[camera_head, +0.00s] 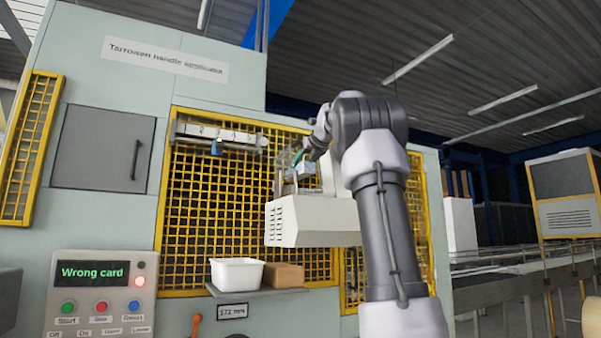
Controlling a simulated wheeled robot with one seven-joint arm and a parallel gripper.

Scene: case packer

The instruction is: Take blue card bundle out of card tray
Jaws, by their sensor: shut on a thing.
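The blue card bundle (305,170) is a small light-blue block at the top of a pale, slotted housing, which looks like the card tray (295,222). My gripper (297,160) reaches in from the upper right and is shut on the bundle. The fingers are small and partly hidden by my wrist. The bundle's lower part is hard to make out, so I cannot tell whether it is still in the tray or just above it. My arm hides the tray's right end.
A yellow mesh guard (215,215) stands behind the tray. A numbered rail (218,133) is at upper left. A white bin (237,274) and a brown box (284,276) sit on a shelf below. The control panel (100,295) displays "Wrong card" with a red light.

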